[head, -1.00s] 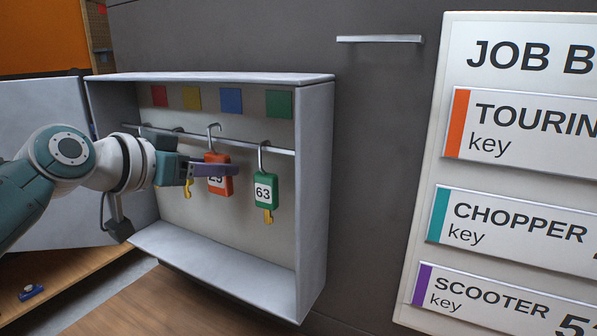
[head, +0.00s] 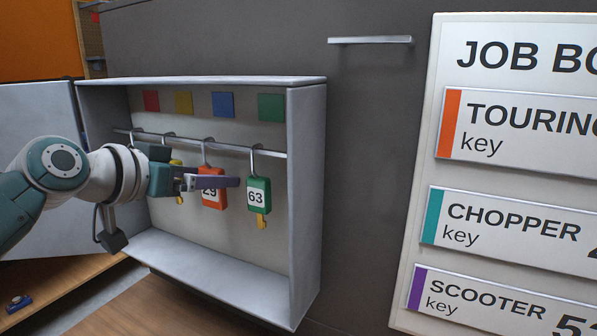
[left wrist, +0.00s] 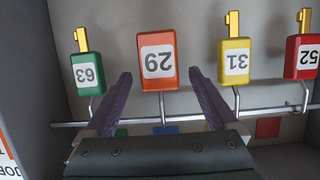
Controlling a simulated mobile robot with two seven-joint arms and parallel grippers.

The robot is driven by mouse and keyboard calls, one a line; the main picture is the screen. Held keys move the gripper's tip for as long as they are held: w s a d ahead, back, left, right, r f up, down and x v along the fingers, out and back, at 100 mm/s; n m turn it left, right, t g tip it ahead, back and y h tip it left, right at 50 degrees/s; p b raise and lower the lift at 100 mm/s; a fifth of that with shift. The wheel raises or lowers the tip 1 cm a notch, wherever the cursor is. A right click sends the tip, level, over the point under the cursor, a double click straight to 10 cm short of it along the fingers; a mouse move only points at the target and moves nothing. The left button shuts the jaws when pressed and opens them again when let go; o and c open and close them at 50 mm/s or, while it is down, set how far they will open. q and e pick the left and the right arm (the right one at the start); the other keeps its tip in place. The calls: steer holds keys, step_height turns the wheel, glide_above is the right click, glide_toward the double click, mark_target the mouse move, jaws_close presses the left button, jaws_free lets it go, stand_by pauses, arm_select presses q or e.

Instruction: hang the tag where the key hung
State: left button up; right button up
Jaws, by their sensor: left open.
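The orange tag (head: 213,192), numbered 29, hangs by its hook (head: 207,146) from the rail (head: 228,146) in the open cabinet, below the blue square (head: 223,104). No key shows on it in the left wrist view (left wrist: 157,65), which is upside down. My left gripper (head: 214,183) is open in front of this tag. In the left wrist view its purple fingers (left wrist: 160,74) stand apart, one on each side of the tag. My right gripper is not in view.
The yellow tag 31 (left wrist: 234,60) and red tag 52 (left wrist: 302,57) hang on the other side. The cabinet's right wall (head: 307,200) and shelf-like floor (head: 215,270) bound the space.

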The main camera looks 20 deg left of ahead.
arm_select(q)
steer(key=d+b+v, duration=0.1)
steer(key=v, duration=0.9)
steer(key=s+d+f+m+g, duration=0.1)
steer(key=s+d+f+g, duration=0.4)
steer(key=s+d+f, duration=0.45)
steer(key=s+d+f+g, duration=0.2)
steer(key=s+f+g, duration=0.1)
steer(key=s, duration=0.3)
steer(key=s+d+f+g, duration=0.2)
steer(key=s+f, duration=0.2)
steer(key=s, duration=0.2)
step_height(320, 180, up, 27)
steer(key=y+p, duration=0.1)
steer(key=p, duration=2.5)
steer(key=shift+s+p, duration=0.3)
steer(key=shift+s, duration=0.05)
steer(key=shift+d, duration=0.1)
